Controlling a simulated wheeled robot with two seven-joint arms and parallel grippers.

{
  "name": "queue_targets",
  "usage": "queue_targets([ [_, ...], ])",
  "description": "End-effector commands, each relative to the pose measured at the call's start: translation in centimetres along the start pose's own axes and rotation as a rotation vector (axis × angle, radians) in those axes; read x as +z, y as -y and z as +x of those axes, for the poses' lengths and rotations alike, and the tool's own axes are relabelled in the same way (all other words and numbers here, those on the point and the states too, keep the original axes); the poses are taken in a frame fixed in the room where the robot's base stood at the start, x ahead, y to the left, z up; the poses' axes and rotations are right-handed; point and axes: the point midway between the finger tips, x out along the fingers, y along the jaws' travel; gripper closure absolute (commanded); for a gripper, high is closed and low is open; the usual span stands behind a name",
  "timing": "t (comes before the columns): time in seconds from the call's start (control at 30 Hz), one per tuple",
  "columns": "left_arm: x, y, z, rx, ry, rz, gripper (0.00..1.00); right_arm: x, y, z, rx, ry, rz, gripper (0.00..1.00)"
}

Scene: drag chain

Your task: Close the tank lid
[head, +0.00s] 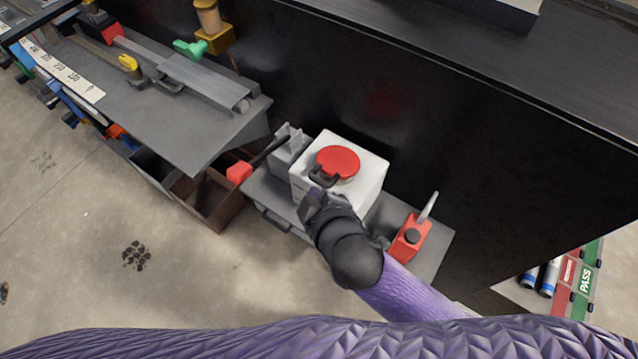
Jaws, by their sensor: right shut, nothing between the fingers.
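A white box-shaped tank (368,172) stands on a low grey shelf against a black wall. Its round red lid (340,161) lies over the top and looks level; I cannot tell if it is fully seated. A dark handle or latch (322,177) sits at the lid's near left edge. My right gripper (312,196) is at the tank's near left side, just below that dark part, shut and empty. Whether it touches the tank is unclear. My right arm hides part of the tank's front. My left gripper is not in view.
A red can (410,238) with a pale spout stands right of the tank on the shelf (432,262). A grey container (287,150) and a red-ended dark handle (240,171) are on the left. A grey workbench (190,125) with tools is further left. Open floor lies in front.

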Motion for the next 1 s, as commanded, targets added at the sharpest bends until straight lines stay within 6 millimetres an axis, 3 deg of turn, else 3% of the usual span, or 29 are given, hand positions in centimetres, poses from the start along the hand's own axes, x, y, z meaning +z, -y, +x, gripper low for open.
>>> queue_targets([
  [0.2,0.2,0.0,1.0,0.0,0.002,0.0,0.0,0.5,0.1,4.6,0.0,0.002,-0.002,1.0],
  [0.33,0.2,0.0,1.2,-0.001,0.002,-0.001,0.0,2.0,0.1,5.9,-0.001,0.002,-0.001,1.0],
  [0.83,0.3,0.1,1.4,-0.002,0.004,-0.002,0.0,2.9,0.1,6.7,-0.002,-0.001,0.001,1.0],
  [1.0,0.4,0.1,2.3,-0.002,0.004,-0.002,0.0,3.5,1.6,7.4,-0.004,0.001,0.004,1.0],
])
